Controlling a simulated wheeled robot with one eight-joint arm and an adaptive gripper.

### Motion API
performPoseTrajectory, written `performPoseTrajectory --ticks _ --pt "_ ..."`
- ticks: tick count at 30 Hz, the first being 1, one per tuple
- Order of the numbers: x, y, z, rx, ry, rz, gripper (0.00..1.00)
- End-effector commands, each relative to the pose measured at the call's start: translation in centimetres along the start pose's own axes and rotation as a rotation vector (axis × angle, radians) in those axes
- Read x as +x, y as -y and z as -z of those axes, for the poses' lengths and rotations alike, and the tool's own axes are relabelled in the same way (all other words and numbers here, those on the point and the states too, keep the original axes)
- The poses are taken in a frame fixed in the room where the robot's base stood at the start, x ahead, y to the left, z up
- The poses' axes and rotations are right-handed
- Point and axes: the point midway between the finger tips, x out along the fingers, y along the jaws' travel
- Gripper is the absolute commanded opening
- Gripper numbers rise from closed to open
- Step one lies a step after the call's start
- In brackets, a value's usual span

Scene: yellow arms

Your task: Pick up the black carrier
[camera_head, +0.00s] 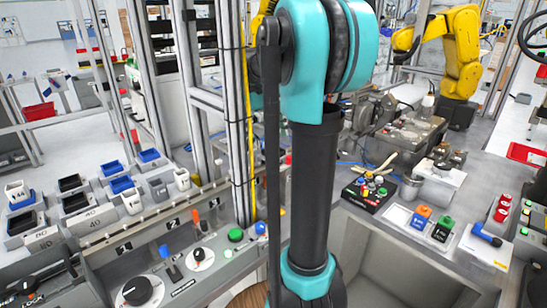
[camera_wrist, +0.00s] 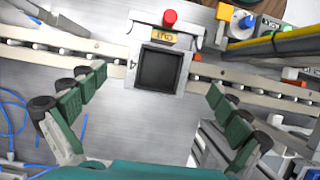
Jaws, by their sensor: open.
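A black square carrier (camera_wrist: 160,67) with a grey rim shows near the middle of the wrist view, over a pale rail that runs left to right. My gripper (camera_wrist: 157,81) is open, with one green-padded finger on each side of the carrier. The fingers stand well apart from it, and nothing is between them but the carrier's area below. In the head view my arm fills the middle, and I cannot make out my gripper or this carrier there.
A red knob (camera_wrist: 169,18) and a yellow label (camera_wrist: 165,37) stand just beyond the carrier. A yellow cable (camera_wrist: 275,42) crosses at right. In the head view, bins (camera_head: 70,184) line the left, a control box (camera_head: 369,191) stands right, and a yellow arm (camera_head: 462,50) stands behind.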

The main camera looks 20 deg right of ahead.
Motion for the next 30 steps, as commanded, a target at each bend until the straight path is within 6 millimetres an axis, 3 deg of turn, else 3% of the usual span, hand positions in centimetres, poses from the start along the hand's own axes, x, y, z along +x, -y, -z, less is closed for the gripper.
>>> performPoseTrajectory --ticks 7,16,30 --pt "3.3 -0.1 0.0 0.001 0.0 0.0 1.0" --pt "3.8 -0.1 0.0 0.001 0.0 0.0 1.0" --pt "3.8 -0.1 0.0 0.001 0.0 0.0 0.43"
